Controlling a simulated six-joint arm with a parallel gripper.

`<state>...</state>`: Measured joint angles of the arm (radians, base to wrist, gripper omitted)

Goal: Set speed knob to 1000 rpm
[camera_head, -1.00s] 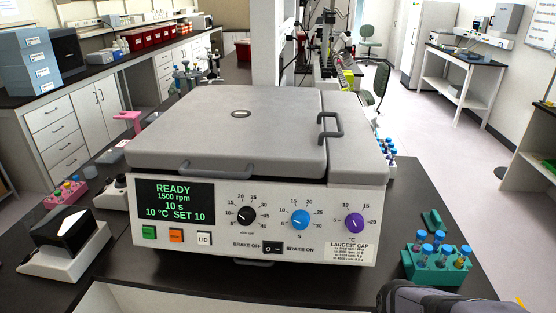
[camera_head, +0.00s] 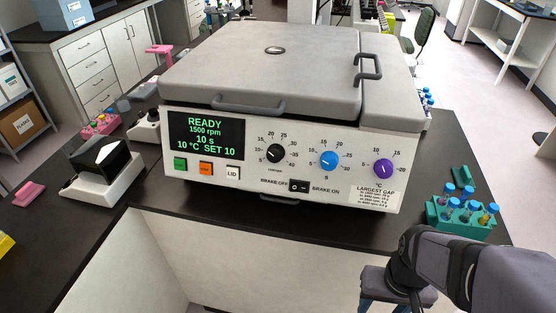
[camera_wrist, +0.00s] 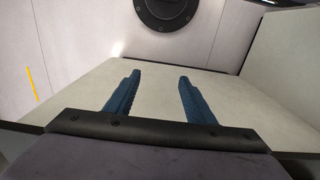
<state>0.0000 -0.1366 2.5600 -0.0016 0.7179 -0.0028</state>
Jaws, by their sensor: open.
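The speed knob (camera_head: 274,154) is the black knob on the front panel of the white and grey centrifuge (camera_head: 330,195), left of a blue knob (camera_head: 328,160) and a purple knob (camera_head: 383,169). The display (camera_head: 206,136) reads READY, 1500 rpm, 10 s, 10 °C SET 10. My gripper (camera_head: 379,306) hangs low in front of the bench, right of and below the knobs, apart from the panel. In the wrist view its two blue fingers (camera_wrist: 158,88) are spread with nothing between them.
Green, orange and LID buttons sit under the display, and a brake switch (camera_head: 299,187) sits under the knobs. A teal tube rack (camera_head: 460,218) stands at the right on the black bench. A small device with a dark top (camera_head: 100,165) stands at the left.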

